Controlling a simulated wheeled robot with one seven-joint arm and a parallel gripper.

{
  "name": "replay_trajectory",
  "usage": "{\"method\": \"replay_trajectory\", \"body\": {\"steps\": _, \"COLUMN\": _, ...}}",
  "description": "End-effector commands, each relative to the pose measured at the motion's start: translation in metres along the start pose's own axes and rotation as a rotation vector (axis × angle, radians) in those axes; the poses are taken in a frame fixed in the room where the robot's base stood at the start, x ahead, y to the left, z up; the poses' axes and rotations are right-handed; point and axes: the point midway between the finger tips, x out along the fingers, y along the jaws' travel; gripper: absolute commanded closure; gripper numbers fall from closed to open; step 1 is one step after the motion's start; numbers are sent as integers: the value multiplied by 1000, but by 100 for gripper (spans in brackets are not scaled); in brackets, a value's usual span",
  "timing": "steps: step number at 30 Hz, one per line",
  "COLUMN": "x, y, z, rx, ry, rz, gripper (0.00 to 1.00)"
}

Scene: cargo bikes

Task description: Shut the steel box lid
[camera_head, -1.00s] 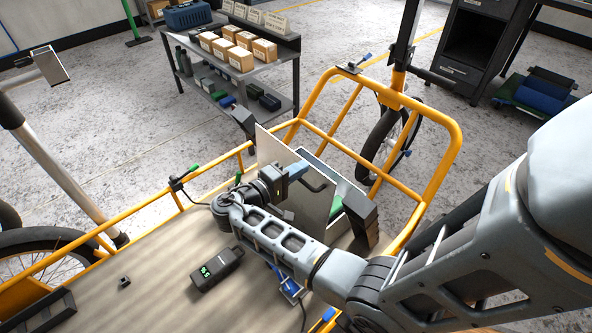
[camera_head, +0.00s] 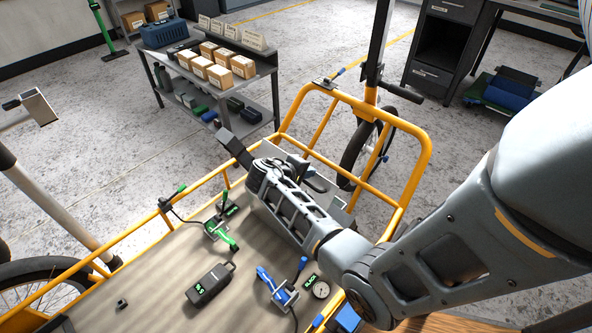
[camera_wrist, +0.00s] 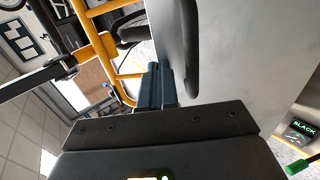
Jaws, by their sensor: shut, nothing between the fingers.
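The steel box lid (camera_wrist: 240,50) is a plain light-grey panel with a dark bar handle (camera_wrist: 180,45), filling the upper right of the wrist view. My gripper (camera_wrist: 157,75) has its blue fingers together, empty, close beside the handle; whether they touch it I cannot tell. In the head view my forearm and wrist cover most of the box and lid. Only a pale-grey piece of the steel box (camera_head: 338,207) shows beside my arm, so the lid's exact angle is hidden. My fingertips are also hidden there.
The yellow cargo rail (camera_head: 410,185) surrounds the bed. A bench with cartons (camera_head: 215,60) stands behind.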

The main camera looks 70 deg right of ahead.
Motion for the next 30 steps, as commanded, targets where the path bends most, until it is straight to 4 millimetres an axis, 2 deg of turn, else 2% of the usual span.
{"method": "replay_trajectory", "body": {"steps": 2, "x": 16, "y": 7, "z": 1, "rx": 5, "ry": -5, "rz": -75, "gripper": 100}}
{"method": "replay_trajectory", "body": {"steps": 8, "x": 57, "y": 4, "z": 0, "rx": 7, "ry": -4, "rz": -266, "gripper": 100}}
{"method": "replay_trajectory", "body": {"steps": 18, "x": 121, "y": -17, "z": 0, "rx": 7, "ry": -2, "rz": -572, "gripper": 100}}
{"method": "replay_trajectory", "body": {"steps": 25, "x": 149, "y": -33, "z": -1, "rx": 4, "ry": 0, "rz": -726, "gripper": 100}}
{"method": "replay_trajectory", "body": {"steps": 30, "x": 160, "y": -42, "z": 0, "rx": -2, "ry": -1, "rz": -718, "gripper": 100}}
